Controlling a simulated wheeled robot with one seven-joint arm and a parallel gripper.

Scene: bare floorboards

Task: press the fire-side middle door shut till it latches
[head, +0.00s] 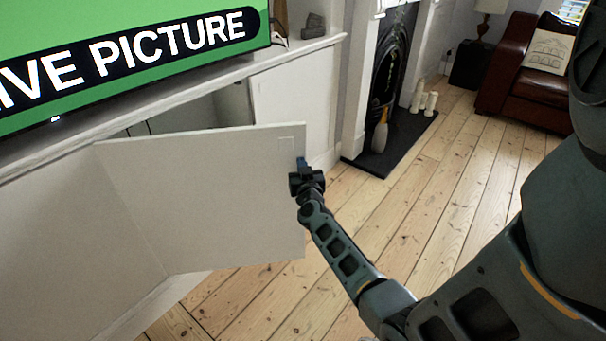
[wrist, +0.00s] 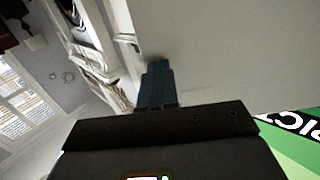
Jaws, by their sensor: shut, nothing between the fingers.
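The white cabinet door (head: 215,200) stands wide open, swung out from the low white cabinet under the screen. Its hinge edge is at the left and its free edge at the right. Behind it the cabinet opening (head: 190,115) shows dark and partly hidden. My gripper (head: 302,163) is shut and empty at the door's free edge, near its upper right corner. In the wrist view the shut fingers (wrist: 157,75) reach up to the pale door face (wrist: 230,60). They look to be at or very near its surface; I cannot tell if they touch.
A closed white panel (head: 295,100) is right of the opening. A screen (head: 130,50) stands on the cabinet top. The fireplace (head: 392,75) has a dark hearth (head: 385,145) with a bottle-like object (head: 380,131) and candles (head: 425,101). A red-brown armchair (head: 525,75) stands beyond. Floorboards (head: 420,200) are clear.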

